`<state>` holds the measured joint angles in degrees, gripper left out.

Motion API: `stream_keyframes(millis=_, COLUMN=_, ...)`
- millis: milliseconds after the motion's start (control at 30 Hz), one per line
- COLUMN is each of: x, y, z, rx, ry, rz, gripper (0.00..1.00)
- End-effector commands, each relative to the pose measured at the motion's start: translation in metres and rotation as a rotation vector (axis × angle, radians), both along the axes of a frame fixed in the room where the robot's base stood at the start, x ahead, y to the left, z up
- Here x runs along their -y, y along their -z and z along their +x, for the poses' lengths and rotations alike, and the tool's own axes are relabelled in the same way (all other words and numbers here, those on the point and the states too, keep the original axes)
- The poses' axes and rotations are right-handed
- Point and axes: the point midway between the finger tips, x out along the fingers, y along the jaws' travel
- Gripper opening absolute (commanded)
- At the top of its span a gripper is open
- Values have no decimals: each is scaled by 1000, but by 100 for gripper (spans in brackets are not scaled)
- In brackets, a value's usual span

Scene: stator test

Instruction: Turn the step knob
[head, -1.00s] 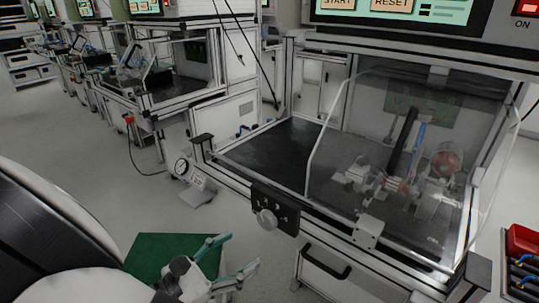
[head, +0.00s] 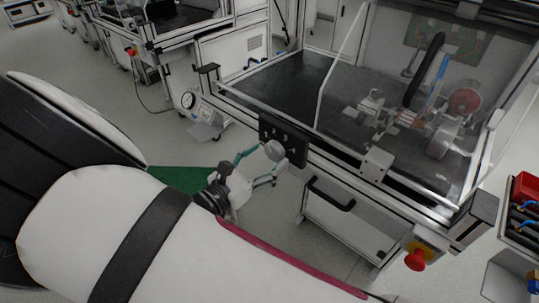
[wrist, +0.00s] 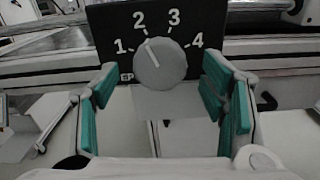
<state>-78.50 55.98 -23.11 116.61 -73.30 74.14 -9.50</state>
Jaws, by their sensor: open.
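The step knob (wrist: 160,64) is a round grey dial on a black panel (wrist: 108,28) marked 1 to 4 in the wrist view. Its white pointer line tilts up and left, toward the 2. In the head view the knob (head: 274,150) sits on the black panel at the front edge of the test bench (head: 238,98). My gripper (wrist: 158,82) is open and empty, its teal-padded fingers to the left and right of the knob, with gaps on both sides. The head view shows my gripper (head: 262,167) close in front of the knob; whether the fingertips reach past its face I cannot tell.
A clear cover (head: 385,70) encloses the bench top. A drawer with a black handle (head: 331,194) is below the panel. A red emergency button (head: 415,260) is at the bench's front right. A gauge (head: 188,100) stands at the left. A red bin (head: 527,190) is far right.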

Motion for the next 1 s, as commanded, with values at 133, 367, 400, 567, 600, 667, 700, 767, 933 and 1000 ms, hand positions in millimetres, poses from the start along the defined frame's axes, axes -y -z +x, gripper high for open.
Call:
stream_keyframes(millis=133, x=8, y=0, z=10, rx=-1, ry=0, rz=1, gripper=66)
stream_keyframes(millis=367, x=11, y=0, z=14, rx=0, ry=-1, rz=1, gripper=66)
stream_keyframes(millis=400, x=11, y=0, z=14, rx=0, ry=-1, rz=1, gripper=66)
stream_keyframes(millis=567, x=11, y=0, z=14, rx=-1, ry=-1, rz=1, gripper=52)
stream_keyframes(millis=600, x=11, y=0, z=14, rx=-1, ry=-1, rz=1, gripper=43)
stream_keyframes(millis=667, x=11, y=0, z=14, rx=-1, ry=-1, rz=1, gripper=30)
stream_keyframes(millis=700, x=11, y=0, z=14, rx=-1, ry=-1, rz=1, gripper=20)
stream_keyframes(millis=767, x=11, y=0, z=14, rx=-1, ry=-1, rz=1, gripper=18)
stream_keyframes(millis=933, x=11, y=0, z=14, rx=-5, ry=-1, rz=-5, gripper=18)
stream_keyframes(millis=1000, x=11, y=0, z=13, rx=-12, ry=0, rz=-14, gripper=18)
